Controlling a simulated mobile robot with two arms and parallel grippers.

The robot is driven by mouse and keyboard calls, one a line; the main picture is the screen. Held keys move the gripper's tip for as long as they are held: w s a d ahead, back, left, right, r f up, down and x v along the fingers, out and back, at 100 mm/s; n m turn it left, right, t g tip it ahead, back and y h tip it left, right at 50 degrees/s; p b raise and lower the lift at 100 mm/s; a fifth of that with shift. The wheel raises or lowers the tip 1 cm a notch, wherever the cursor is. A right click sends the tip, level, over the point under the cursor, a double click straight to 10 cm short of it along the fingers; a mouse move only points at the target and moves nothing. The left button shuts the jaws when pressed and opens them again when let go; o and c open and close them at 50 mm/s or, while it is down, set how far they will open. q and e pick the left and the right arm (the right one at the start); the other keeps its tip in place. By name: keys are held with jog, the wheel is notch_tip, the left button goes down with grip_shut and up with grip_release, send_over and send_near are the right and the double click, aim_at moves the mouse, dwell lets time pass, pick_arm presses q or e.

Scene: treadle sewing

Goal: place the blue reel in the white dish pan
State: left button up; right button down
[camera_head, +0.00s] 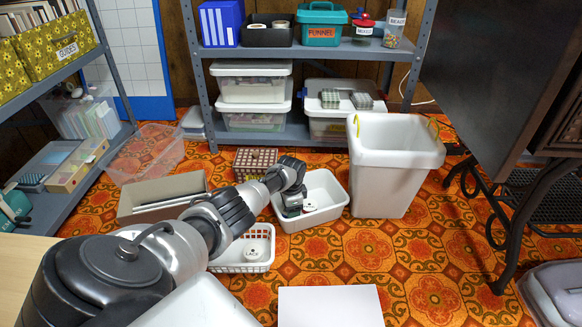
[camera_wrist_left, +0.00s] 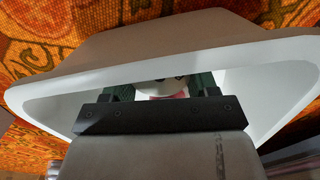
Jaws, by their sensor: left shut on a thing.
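The white dish pan (camera_head: 334,203) stands on the patterned floor, left of a tall white bin. My left gripper (camera_head: 293,207) reaches down inside the pan. In the left wrist view, the pan's pale rim (camera_wrist_left: 52,92) surrounds the dark fingers (camera_wrist_left: 163,92). The gripper is shut on a white-ended round thing (camera_wrist_left: 165,86), with a little pink showing by it. The fingers hide most of it, and I see no blue on it. In the head view, a small white round piece (camera_head: 309,207) shows beside the fingers. My right gripper is not in view.
A white basket (camera_head: 268,262) with a white reel (camera_head: 252,253) stands in front of the pan. A brown crate (camera_head: 257,160) is behind, a tan box (camera_head: 150,192) to the left. The tall white bin (camera_head: 390,180) is close on the right. Open floor lies ahead right.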

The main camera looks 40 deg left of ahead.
pick_arm(q)
jog(key=shift+f, duration=0.15)
jog(key=o, duration=0.9)
notch_tip(320, 180, up, 12)
jog(key=p, duration=1)
